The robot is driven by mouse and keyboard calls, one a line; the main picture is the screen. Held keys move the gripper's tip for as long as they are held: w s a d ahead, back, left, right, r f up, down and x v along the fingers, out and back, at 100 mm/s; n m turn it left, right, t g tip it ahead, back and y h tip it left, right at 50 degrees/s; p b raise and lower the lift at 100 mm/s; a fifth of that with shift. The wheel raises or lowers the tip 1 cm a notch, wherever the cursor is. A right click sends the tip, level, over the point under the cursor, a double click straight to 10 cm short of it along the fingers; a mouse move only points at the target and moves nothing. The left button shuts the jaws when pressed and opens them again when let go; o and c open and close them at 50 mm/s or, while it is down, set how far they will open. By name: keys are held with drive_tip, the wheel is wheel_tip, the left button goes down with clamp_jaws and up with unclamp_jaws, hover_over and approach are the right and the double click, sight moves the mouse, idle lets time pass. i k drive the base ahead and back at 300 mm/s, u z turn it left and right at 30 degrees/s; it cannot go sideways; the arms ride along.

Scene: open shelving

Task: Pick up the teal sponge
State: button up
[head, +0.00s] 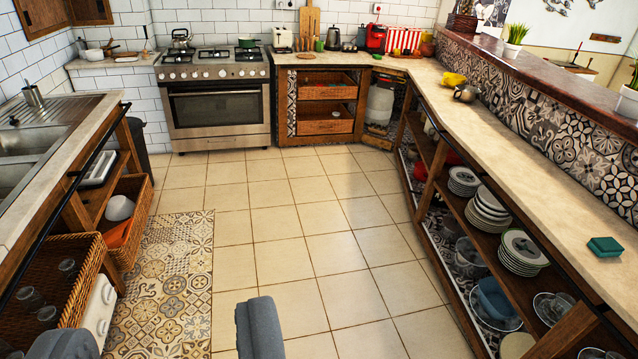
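Below the right counter, open shelves hold stacked plates (520,252) and a blue container (497,299). A yellow item (454,80) and a metal pot (466,93) stand farther back on it. A sink (22,150) is left; the tiled floor (300,235) between is clear.

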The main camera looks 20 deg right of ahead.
sight(603, 246)
drive_tip(key=z, duration=0.3)
drive_tip(key=i, duration=1.25)
drive_tip(key=z, duration=1.3)
drive_tip(key=i, duration=1)
drive_tip(key=z, duration=1.15)
drive_tip(key=i, duration=0.85)
drive_tip(key=z, duration=0.25)
